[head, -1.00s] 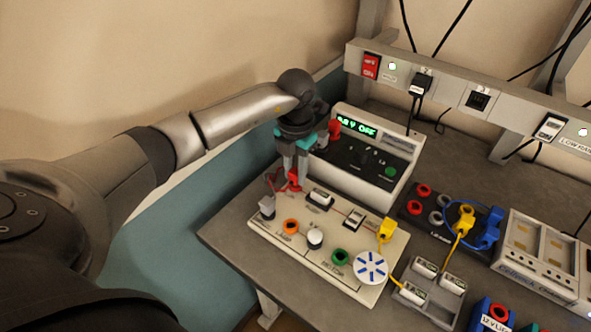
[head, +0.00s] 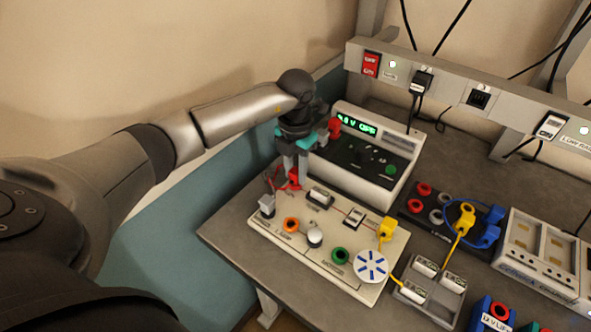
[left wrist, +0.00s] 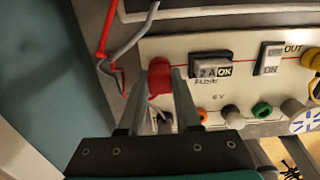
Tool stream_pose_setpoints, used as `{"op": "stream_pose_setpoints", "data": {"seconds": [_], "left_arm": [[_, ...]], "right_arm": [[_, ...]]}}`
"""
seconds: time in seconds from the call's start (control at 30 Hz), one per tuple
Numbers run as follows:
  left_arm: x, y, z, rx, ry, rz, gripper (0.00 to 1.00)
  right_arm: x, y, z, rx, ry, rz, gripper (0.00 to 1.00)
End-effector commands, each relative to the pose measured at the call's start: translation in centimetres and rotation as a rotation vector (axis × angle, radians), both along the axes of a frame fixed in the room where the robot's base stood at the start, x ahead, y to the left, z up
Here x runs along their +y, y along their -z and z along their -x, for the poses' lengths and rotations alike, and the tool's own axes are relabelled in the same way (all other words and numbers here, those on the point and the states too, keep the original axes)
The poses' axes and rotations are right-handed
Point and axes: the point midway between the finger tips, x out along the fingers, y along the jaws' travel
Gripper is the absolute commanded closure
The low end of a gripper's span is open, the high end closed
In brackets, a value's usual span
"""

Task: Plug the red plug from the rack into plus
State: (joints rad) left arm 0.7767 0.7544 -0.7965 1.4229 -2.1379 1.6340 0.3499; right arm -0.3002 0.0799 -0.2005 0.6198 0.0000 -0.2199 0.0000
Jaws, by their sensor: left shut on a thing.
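My left gripper (head: 291,166) points down at the back left corner of the cream circuit board (head: 320,250). It is shut on a red plug (head: 294,180), which also shows between the fingers in the left wrist view (left wrist: 159,77). The plug is at the board's corner; its lower end is hidden, so I cannot tell whether it sits in a socket. A red lead (left wrist: 108,30) runs near it in the left wrist view. I cannot read a plus mark in either view. My right gripper is not in view.
A power supply (head: 390,170) with a green display stands close behind the gripper. A grey plug (head: 267,206), an orange socket (head: 291,225) and a yellow plug (head: 386,229) are on the board. A dark socket rack (head: 415,211) with blue and yellow leads stands right.

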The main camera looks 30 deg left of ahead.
Motion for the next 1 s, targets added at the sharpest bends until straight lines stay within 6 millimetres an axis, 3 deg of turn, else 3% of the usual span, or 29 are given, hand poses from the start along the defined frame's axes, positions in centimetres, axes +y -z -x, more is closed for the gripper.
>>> {"op": "stream_pose_setpoints", "data": {"seconds": [0.73,0.77,1.0], "left_arm": [[0.02,0.43,0.08,0.002,0.0,0.0,1.0],[0.02,0.43,0.09,0.002,0.0,0.0,0.66],[0.01,0.4,0.06,0.001,0.0,0.0,0.39]], "right_arm": [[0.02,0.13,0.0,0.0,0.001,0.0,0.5],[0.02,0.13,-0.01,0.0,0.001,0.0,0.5],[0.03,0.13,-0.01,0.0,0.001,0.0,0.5]]}}
